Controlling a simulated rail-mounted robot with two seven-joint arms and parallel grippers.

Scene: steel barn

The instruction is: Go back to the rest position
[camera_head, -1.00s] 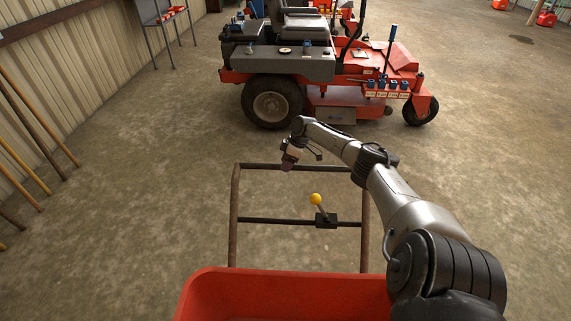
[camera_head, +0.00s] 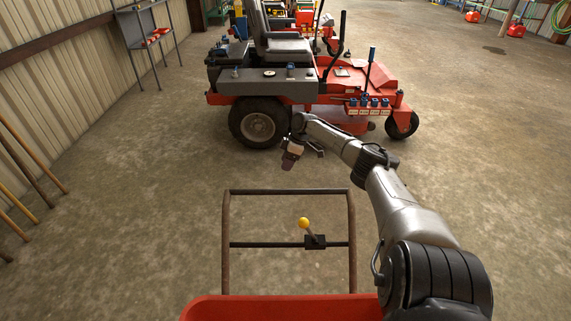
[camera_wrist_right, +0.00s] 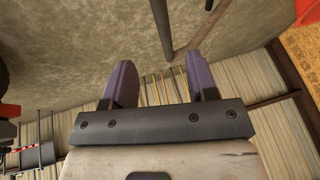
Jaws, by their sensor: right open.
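My right arm reaches forward from the lower right in the head view. Its gripper (camera_head: 290,160) hangs at the far end, above the floor and beyond the brown frame. In the right wrist view the two purple fingers of the gripper (camera_wrist_right: 164,85) stand apart with nothing between them. My left gripper is not in view.
A brown frame (camera_head: 226,240) with a yellow-knobbed lever (camera_head: 303,223) stands ahead, behind a red tub (camera_head: 280,307). A red mower (camera_head: 340,95) is parked beyond the gripper. Long poles (camera_head: 35,160) lean on the left wall. The floor between is clear.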

